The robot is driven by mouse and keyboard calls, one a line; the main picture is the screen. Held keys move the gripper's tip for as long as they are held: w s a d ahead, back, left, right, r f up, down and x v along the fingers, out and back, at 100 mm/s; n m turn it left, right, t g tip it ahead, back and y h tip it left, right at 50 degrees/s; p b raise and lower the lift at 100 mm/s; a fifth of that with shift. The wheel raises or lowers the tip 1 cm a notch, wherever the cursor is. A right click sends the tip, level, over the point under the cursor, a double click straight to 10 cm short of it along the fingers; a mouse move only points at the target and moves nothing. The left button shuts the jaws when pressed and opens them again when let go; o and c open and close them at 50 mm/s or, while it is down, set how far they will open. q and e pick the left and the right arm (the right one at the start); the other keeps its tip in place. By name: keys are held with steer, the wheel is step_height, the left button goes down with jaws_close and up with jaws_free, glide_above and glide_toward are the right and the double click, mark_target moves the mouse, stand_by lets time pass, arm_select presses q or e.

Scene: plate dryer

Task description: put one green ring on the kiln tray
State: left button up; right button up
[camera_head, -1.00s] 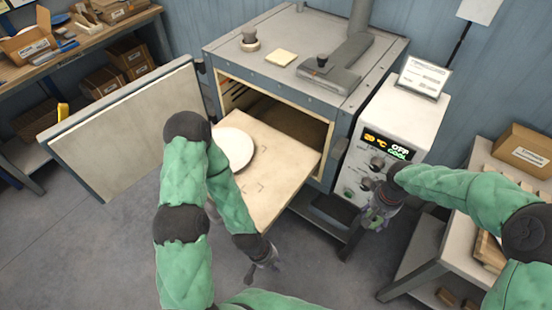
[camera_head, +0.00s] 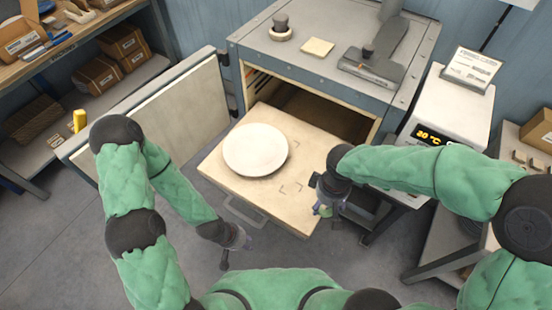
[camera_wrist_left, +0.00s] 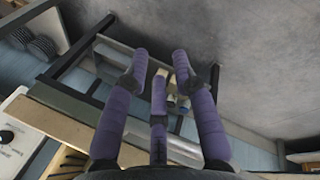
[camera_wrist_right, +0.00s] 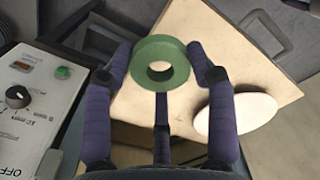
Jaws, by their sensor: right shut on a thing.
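A green ring (camera_wrist_right: 160,62) is held between the purple fingers of my right gripper (camera_wrist_right: 162,72). In the head view the ring (camera_head: 324,209) shows small at the tip of my right gripper (camera_head: 328,206), beside the front right part of the tray. The pale kiln tray (camera_head: 222,168) sticks out of the open kiln and carries a round white plate (camera_head: 255,150). Corner marks (camera_head: 290,190) show on its bare right part. My left gripper (camera_head: 240,245) hangs empty in front of the tray's left side. Its fingers are spread in the left wrist view (camera_wrist_left: 160,70).
The kiln door (camera_head: 160,115) stands open at the left. The control box (camera_head: 440,130) stands right of the kiln. A handle (camera_head: 245,213) hangs under the tray's front edge. A shelf with boxes (camera_head: 95,80) is at the far left.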

steer(key=shift+s+r, duration=0.2)
steer(key=shift+s, duration=0.4)
steer(key=shift+s+f+n, duration=0.1)
steer(key=shift+n, duration=0.2)
steer(key=w+a+f+b, duration=0.2)
steer(key=w+f, duration=0.2)
steer(key=w, duration=0.5)
steer(key=b, duration=0.1)
glide_above(308, 191)
steer(key=f, duration=0.5)
steer(key=shift+s+f, duration=0.1)
steer(key=shift+s, duration=0.1)
steer(key=shift+w+f+b, duration=0.15)
steer(key=shift+f+b, duration=0.2)
steer(key=shift+f, duration=0.6)
steer(key=shift+w+f+b, duration=0.1)
steer(key=shift+f+b, duration=0.25)
steer(key=shift+f, duration=0.55)
steer(key=shift+f, duration=0.15)
steer(key=o, duration=1.1)
steer(key=shift+o, duration=0.2)
